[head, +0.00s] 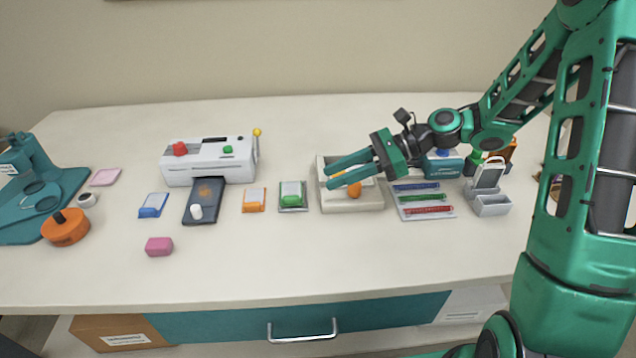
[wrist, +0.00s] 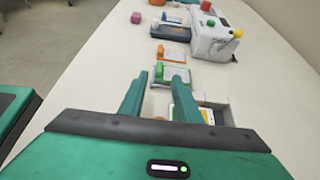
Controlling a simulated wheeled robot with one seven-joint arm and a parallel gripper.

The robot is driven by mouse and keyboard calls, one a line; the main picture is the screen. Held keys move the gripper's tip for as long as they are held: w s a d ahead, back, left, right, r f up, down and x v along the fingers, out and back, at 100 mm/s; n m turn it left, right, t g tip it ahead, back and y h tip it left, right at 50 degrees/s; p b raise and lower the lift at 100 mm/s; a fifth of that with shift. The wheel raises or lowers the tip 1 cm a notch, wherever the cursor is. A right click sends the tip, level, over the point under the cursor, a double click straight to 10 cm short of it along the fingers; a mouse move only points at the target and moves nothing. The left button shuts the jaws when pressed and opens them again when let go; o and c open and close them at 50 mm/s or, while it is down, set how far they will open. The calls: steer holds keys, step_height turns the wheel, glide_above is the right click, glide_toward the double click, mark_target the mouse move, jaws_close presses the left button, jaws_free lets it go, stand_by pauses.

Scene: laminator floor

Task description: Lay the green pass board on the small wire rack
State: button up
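The green pass board (head: 291,193), a small pale board with a green block on top, lies on the table between an orange board and a beige tray. It also shows in the wrist view (wrist: 172,73), just beyond my fingertips. A thin grey edge (head: 293,210) borders it underneath; this may be the small wire rack, but I cannot make out wires. My gripper (head: 329,177) is open and empty, above the beige tray and right of the green board. In the wrist view its two fingers (wrist: 161,76) stand apart, with nothing between them held.
The beige tray (head: 352,206) holds an orange item. The orange board (head: 253,200), blue board (head: 153,205) and white machine (head: 209,162) stand left. A sheet with coloured combs (head: 425,213) and a grey stand (head: 491,206) are right.

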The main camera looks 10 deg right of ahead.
steer(key=shift+v, duration=1.15)
